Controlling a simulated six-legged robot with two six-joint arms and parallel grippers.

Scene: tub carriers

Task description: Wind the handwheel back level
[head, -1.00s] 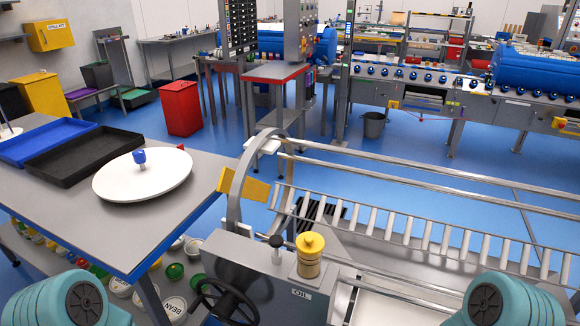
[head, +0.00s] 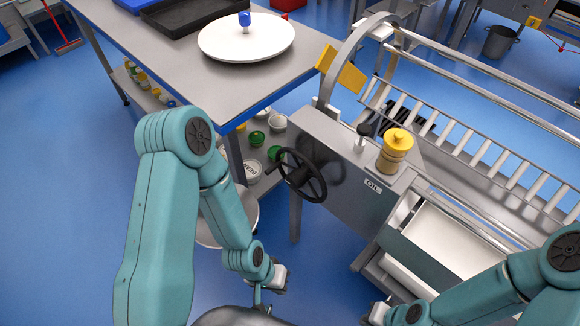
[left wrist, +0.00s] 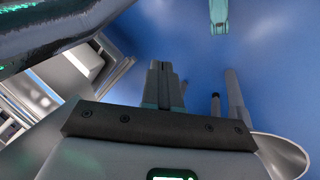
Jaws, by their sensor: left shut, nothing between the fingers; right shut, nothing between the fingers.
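The black handwheel (head: 302,176) sits on the front of a grey metal cabinet (head: 330,160), with its spokes and rim in plain sight. A yellow-capped oil pot (head: 395,150) and a black-knobbed lever (head: 366,133) stand on the cabinet top. Behind it is a metal hoop (head: 333,70) with a roller rack; I cannot tell whether it is level. My left gripper (left wrist: 162,82) is shut and empty, below and apart from the handwheel. My right gripper (head: 372,315) is shut and empty at the bottom edge, partly cut off, also apart from the wheel.
A grey table (head: 190,75) with a white round disc (head: 246,40) and a black tray (head: 190,15) stands at the upper left. Cans and tubs crowd its lower shelf. A white tray (head: 450,240) lies right of the cabinet. Blue floor is open at left.

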